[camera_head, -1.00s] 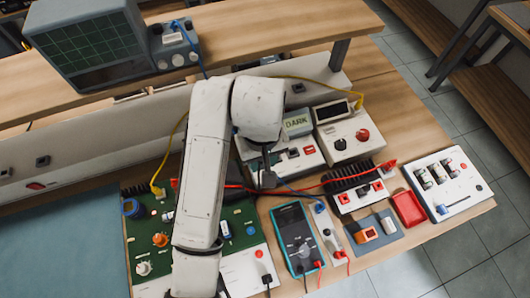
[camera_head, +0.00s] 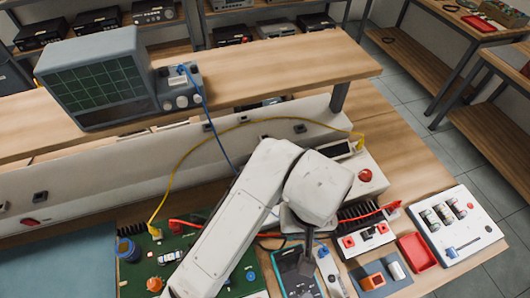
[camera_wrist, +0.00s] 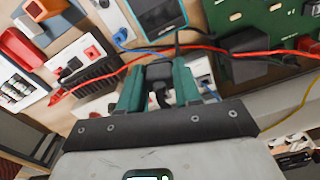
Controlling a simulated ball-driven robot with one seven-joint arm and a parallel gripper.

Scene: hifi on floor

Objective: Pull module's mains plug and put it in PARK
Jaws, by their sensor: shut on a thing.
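In the wrist view my gripper (camera_wrist: 159,78) has its two green fingers shut on a dark block-shaped plug (camera_wrist: 159,71). What seems to be its dark cord runs off at the top. In the head view my arm's end hides the gripper and the plug, above the area behind the multimeter (camera_head: 293,272). The PARK spot cannot be made out; my arm covers that part of the bench. I cannot tell whether the plug is clear of everything below it.
A red cable (camera_wrist: 205,50) runs across just beyond the fingers. A black finned block (camera_head: 360,211), a red tray (camera_head: 417,251) and a white panel (camera_head: 455,224) stand to the right. The green board (camera_head: 140,270) is at left, and a yellow cable (camera_head: 190,150) arches behind.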

